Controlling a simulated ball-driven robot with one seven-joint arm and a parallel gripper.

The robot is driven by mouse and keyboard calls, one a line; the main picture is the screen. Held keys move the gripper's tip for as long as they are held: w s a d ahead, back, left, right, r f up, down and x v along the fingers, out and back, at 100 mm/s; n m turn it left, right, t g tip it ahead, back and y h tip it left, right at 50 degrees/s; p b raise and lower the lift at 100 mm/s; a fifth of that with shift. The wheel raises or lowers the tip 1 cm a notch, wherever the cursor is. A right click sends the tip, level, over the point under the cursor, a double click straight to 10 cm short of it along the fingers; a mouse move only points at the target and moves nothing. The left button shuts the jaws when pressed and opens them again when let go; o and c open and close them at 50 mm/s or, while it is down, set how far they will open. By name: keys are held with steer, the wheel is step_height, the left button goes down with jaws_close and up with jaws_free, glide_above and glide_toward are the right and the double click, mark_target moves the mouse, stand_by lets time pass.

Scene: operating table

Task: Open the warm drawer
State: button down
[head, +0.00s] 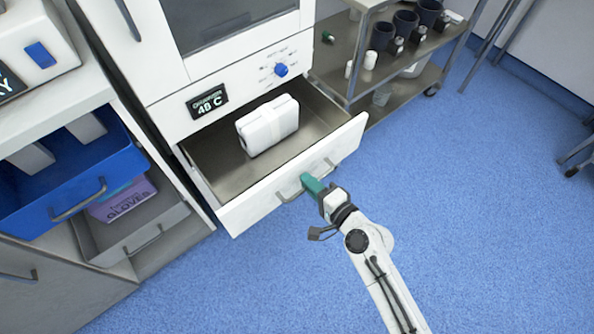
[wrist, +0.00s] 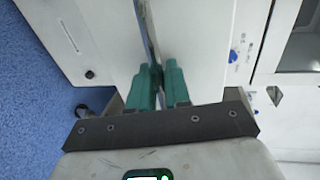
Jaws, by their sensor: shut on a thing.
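The warm drawer (head: 346,142) below the 48 C display stands well pulled out in the head view. A white wrapped bundle (head: 268,126) lies inside it. The drawer's bar handle (head: 285,196) runs along the white front panel. My gripper (head: 309,183) has its green fingers shut on this handle, from the front. In the wrist view, the two green fingers (wrist: 158,85) close around the grey bar (wrist: 151,35), whose gripped part is hidden between them.
The warming cabinet's blue knob (head: 281,70) is above the drawer. An open blue drawer (head: 75,165) and a grey drawer (head: 140,225) with a purple glove box (head: 124,200) stand at left. A steel cart (head: 345,85) stands behind at right. Blue floor (head: 480,210) is clear at right.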

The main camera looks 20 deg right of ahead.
steer(key=shift+f+v, duration=0.2)
steer(key=shift+v, duration=0.65)
steer(key=shift+f+v, duration=0.15)
steer(key=shift+v, duration=0.75)
steer(key=c, duration=1.3)
jaws_free()
steer(key=shift+c, duration=0.2)
steer(key=shift+s, duration=0.1)
steer(key=b+v, duration=0.1)
steer(key=v, duration=0.9)
steer(key=shift+s+b, duration=0.3)
steer(key=shift+b, duration=0.05)
steer(key=shift+d, duration=0.1)
